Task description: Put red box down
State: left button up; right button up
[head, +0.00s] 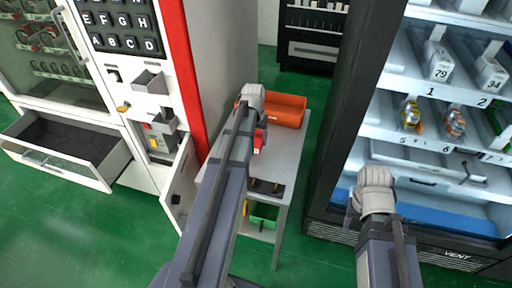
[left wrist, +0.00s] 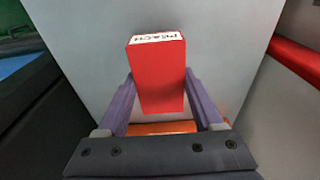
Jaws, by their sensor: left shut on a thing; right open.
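The red box (left wrist: 158,85) has a white label reading PEACH on its end. In the left wrist view it sits between the two purple fingers of my left gripper (left wrist: 159,74), which is shut on it. In the head view the red box (head: 260,140) shows partly beside my left arm, over the small grey table (head: 285,150). I cannot tell whether the box touches the tabletop. My left gripper's fingers are mostly hidden by the arm in the head view. My right gripper (head: 354,208) is open in front of the lit vending machine, its fingers only partly visible.
An orange tray (head: 286,110) stands at the table's far end. A small dark holder (head: 265,187) lies near its front edge. A green bin (head: 264,212) is underneath. An open drawer (head: 62,145) and keypad machine stand left. The perfume vending machine (head: 330,120) bounds the right.

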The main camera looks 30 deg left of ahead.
aim_at(256, 144)
pick_arm(q)
notch_tip(256, 144, down, 4)
jog(key=b, duration=0.3)
jog(key=shift+r, duration=0.2)
jog(key=shift+f, duration=0.1)
jog(key=o, duration=1)
jog(key=shift+f+b, duration=0.1)
jog(key=shift+b, duration=0.2)
jog(key=o, duration=0.4)
jog(key=shift+o, duration=0.2)
jog(key=r+p, duration=0.4)
jog(key=s+r+p, duration=0.1)
jog(key=r+p, duration=0.7)
jog(key=shift+s+d+r, duration=0.2)
